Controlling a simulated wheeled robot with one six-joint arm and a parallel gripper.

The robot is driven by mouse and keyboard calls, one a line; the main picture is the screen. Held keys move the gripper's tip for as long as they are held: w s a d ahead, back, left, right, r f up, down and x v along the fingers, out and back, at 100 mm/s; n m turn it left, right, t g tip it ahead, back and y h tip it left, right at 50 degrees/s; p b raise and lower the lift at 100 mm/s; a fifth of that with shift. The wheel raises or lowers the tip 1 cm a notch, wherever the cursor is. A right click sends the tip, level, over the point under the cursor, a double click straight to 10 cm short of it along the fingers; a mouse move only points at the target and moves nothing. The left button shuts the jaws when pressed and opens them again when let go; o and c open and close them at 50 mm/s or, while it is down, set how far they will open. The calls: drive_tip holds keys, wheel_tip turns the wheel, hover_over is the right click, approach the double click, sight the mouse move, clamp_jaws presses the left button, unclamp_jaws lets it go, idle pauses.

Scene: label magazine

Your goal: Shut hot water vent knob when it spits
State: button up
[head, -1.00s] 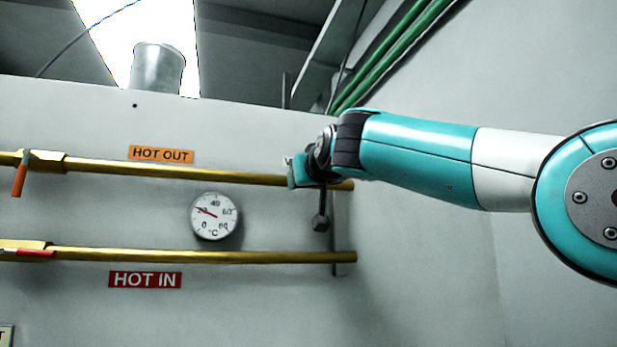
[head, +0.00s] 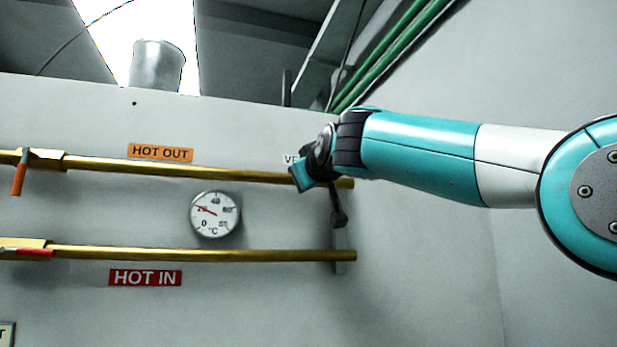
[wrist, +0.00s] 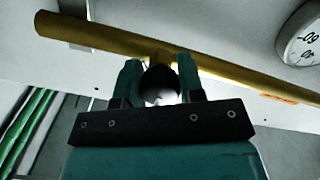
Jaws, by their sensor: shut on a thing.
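The hot-out pipe (head: 230,175) is a brass pipe running across the wall. In the wrist view the pipe (wrist: 110,42) crosses above my gripper. A dark round vent knob (wrist: 158,78) sits on a short brass stub at the pipe, between my two fingers. My gripper (wrist: 159,72) is shut on this knob. In the head view my gripper (head: 304,178) is at the right end of the hot-out pipe and hides the knob. A label by it is mostly covered; only "VE" (head: 290,159) shows. No water or spray is visible.
The hot-in pipe (head: 200,255) runs below, with a red-handled valve (head: 35,252). An orange-handled valve (head: 19,178) is on the upper pipe at left. A round dial thermometer (head: 214,214) sits between the pipes. The wall to the right is bare.

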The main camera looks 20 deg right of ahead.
drive_tip(key=o, duration=0.9)
drive_tip(key=shift+s+a+f+b, duration=0.15)
drive_tip(key=shift+s+b, duration=1.5)
drive_tip(key=shift+s, duration=2.75)
drive_tip(key=shift+s+a+r+b, duration=0.1)
drive_tip(key=shift+s+b, duration=1.55)
drive_tip(key=shift+s, duration=2.7)
